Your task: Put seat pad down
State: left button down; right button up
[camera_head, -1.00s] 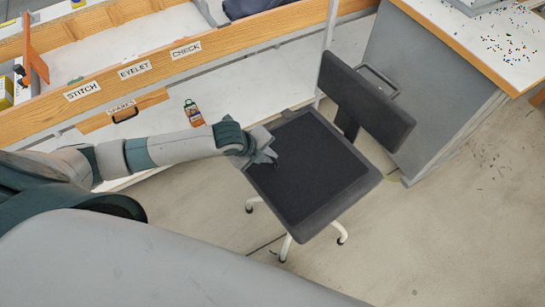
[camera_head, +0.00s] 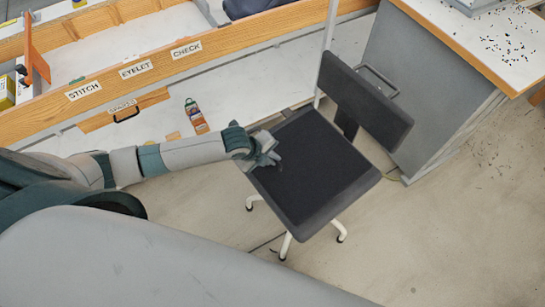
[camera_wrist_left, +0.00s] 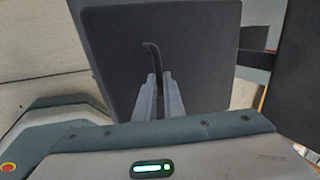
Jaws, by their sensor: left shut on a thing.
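The seat pad (camera_head: 312,165) is a thin dark square. It lies over the seat of the grey office chair (camera_head: 338,205), roughly in line with its edges. My left gripper (camera_head: 276,160) is over the pad's left side. In the left wrist view, its two fingers (camera_wrist_left: 160,95) are shut on a thin dark bent strip (camera_wrist_left: 152,55), which looks like a pull on the pad. The dark pad surface (camera_wrist_left: 190,45) fills the middle of that view. I cannot tell whether the pad's underside fully touches the seat. My right gripper is not in view.
The chair's backrest (camera_head: 365,100) rises at the right of the seat. A grey cabinet (camera_head: 425,75) stands behind it. A wooden-edged bench (camera_head: 225,35) with labels runs along the back. A small bottle (camera_head: 196,117) stands left of the chair. The floor at the lower right is clear.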

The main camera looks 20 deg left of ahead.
pick_arm(q)
jog(key=c, duration=1.9)
grip_release()
jog(key=shift+o, duration=0.2)
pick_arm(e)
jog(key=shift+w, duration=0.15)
pick_arm(q)
jog(key=shift+r, duration=0.1)
jog(key=shift+s+a+r, duration=0.15)
jog(key=shift+s+r, duration=0.1)
jog(key=shift+r, duration=0.25)
jog(key=v, duration=1)
jog(key=shift+r+b, duration=0.25)
jog(key=shift+b, duration=0.1)
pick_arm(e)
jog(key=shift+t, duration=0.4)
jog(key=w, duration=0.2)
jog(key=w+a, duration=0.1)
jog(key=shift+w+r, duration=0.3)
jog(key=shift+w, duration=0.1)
pick_arm(q)
jog(key=shift+s+a, duration=0.1)
jog(key=shift+s, duration=0.05)
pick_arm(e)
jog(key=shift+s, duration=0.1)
